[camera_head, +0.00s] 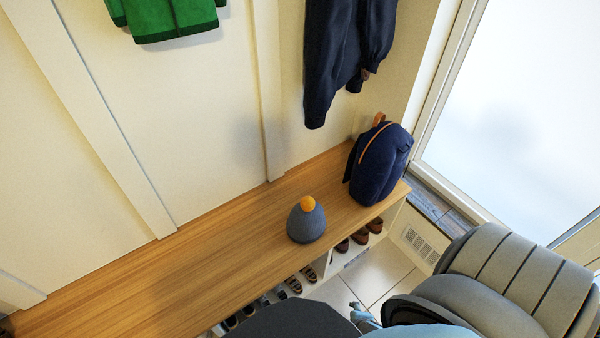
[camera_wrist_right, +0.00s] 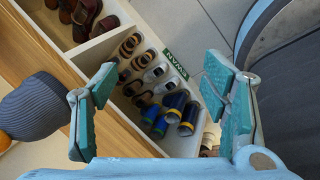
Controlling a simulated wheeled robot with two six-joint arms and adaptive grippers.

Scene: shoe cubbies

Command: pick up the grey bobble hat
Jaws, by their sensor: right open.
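The grey bobble hat (camera_head: 306,224) stands upright on the wooden bench, with an orange bobble on top, left of the backpack. In the right wrist view the grey hat (camera_wrist_right: 32,108) is at the left edge, partly cut off, outside the left-hand finger. My right gripper (camera_wrist_right: 163,108) is open and empty, with its teal-padded fingers wide apart in front of the shoe cubbies. In the head view only a small light-blue part of it shows at the bottom, below and right of the hat. My left gripper is not in view.
The wooden bench (camera_head: 150,290) has clear room left of the hat. A navy backpack (camera_head: 380,165) stands at its right end. Shoe cubbies (camera_wrist_right: 103,45) lie under the bench front, holding several shoes. A green sign (camera_wrist_right: 175,65) is on the cubby edge. Coats hang above.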

